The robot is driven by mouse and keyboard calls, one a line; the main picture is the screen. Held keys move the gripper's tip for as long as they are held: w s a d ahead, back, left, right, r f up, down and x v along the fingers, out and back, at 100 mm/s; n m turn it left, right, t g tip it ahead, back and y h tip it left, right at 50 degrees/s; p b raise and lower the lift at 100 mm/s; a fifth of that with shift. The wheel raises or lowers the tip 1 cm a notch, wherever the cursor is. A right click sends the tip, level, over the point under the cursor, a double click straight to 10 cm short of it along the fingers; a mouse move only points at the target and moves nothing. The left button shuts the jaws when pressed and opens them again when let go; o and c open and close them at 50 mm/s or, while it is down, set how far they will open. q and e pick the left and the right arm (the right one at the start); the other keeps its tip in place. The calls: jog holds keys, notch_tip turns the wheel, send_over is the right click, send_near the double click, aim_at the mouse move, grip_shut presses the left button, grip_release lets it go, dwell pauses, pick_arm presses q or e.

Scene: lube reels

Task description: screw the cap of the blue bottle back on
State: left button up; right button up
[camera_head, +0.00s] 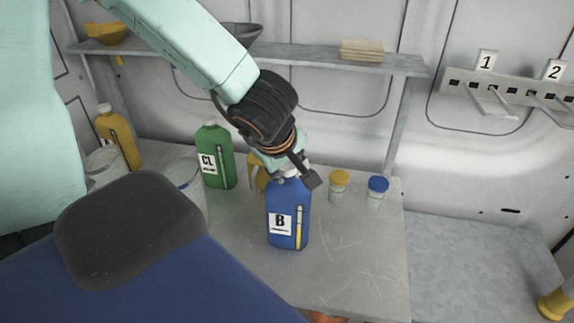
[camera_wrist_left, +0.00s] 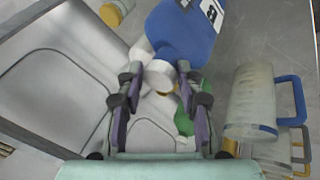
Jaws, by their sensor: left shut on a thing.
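The blue bottle (camera_head: 285,213) labelled B stands upright on the grey worktop; it also shows in the left wrist view (camera_wrist_left: 178,32). My left gripper (camera_head: 302,176) is over its top, tilted down from the upper left. In the left wrist view the two fingers (camera_wrist_left: 158,92) are shut on a white cap (camera_wrist_left: 160,75) at the bottle's top end. In the head view the gripper mostly hides the cap and neck. I cannot tell whether the cap is seated or how far it is threaded. My right gripper is not in view.
A green bottle (camera_head: 214,158) labelled CL stands left of the blue one, with a yellow bottle (camera_head: 118,138) farther left. A yellow-lidded jar (camera_head: 339,186) and blue-lidded jar (camera_head: 377,190) stand to the right. A shelf (camera_head: 300,60) runs behind. The worktop's front right is clear.

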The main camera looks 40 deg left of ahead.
pick_arm(q)
jog(key=shift+f, duration=0.5)
jog(key=shift+s, duration=0.1)
jog(key=o, duration=1.1)
jog(key=o, duration=0.3)
